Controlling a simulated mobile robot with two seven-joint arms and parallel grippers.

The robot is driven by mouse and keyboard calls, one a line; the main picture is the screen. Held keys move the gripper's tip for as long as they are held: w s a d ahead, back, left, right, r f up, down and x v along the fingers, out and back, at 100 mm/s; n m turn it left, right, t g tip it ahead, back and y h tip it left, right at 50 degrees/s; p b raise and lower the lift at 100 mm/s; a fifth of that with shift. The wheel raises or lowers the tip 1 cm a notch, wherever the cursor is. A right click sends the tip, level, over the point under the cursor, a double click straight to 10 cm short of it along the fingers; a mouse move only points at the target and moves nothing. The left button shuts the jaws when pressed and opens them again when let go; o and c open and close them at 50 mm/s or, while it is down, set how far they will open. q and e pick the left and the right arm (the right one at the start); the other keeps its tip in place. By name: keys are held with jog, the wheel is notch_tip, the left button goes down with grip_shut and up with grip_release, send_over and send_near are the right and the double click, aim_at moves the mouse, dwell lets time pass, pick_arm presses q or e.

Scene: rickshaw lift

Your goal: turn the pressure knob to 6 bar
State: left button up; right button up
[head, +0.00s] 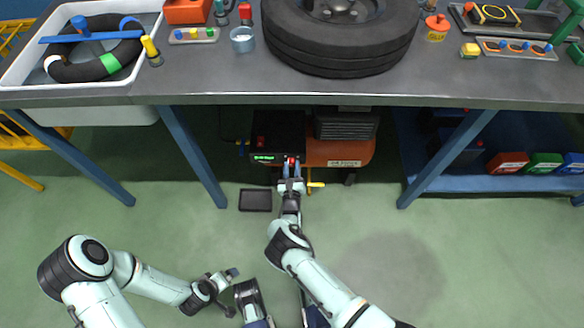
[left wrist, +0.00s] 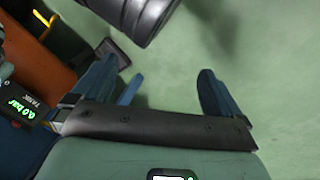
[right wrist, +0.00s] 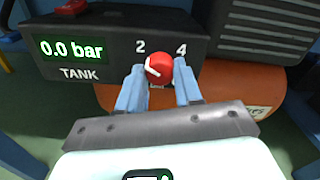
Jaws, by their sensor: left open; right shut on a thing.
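The red pressure knob (right wrist: 160,68) sits on the front of a black control box (right wrist: 110,32) under the bench. Its white pointer mark points to the upper left, near the printed 2; a 4 is printed at its upper right. A green display (right wrist: 74,48) labelled TANK reads 0.0 bar. My right gripper (right wrist: 160,80) is shut on the knob, one blue finger at each side; it also shows in the head view (head: 291,168). My left gripper (left wrist: 168,90) is open and empty above the floor, left of the right arm in the head view (head: 232,273).
An orange compressor tank (head: 345,151) stands right of the box, with a yellow handle (head: 316,184) low in front. A black tray (head: 255,200) lies on the floor. The bench (head: 220,92) overhangs, with blue legs (head: 192,155) at both sides. The floor in front is mostly clear.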

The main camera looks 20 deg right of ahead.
jog(key=m, duration=0.5)
jog(key=shift+r+m+p, duration=0.1)
jog(key=shift+m+p, duration=0.25)
jog(key=shift+m, duration=0.05)
jog(key=m, duration=0.4)
jog(key=shift+p, duration=0.35)
jog(key=m+p, duration=0.1)
jog(key=m, duration=0.4)
jog(key=shift+m, duration=0.4)
jog(key=m, duration=0.4)
jog(key=shift+m+p, duration=0.3)
jog(key=shift+p, duration=0.05)
jog(key=m+p, duration=0.1)
jog(key=m, duration=0.9)
jog(key=shift+p, duration=0.35)
jog(key=m, duration=0.4)
jog(key=shift+p, duration=0.3)
pick_arm(q)
jog(key=s+d+r+g+h, duration=0.1)
jog(key=s+d+r+g, duration=0.2)
jog(key=s+r, duration=0.3)
jog(key=s+d, duration=0.1)
jog(key=s, duration=0.2)
jog(key=shift+d+r+m, duration=0.15)
jog(key=shift+r+m, duration=0.2)
jog(key=shift+m, duration=0.05)
pick_arm(e)
jog(key=m, duration=0.4)
jog(key=shift+m, duration=0.6)
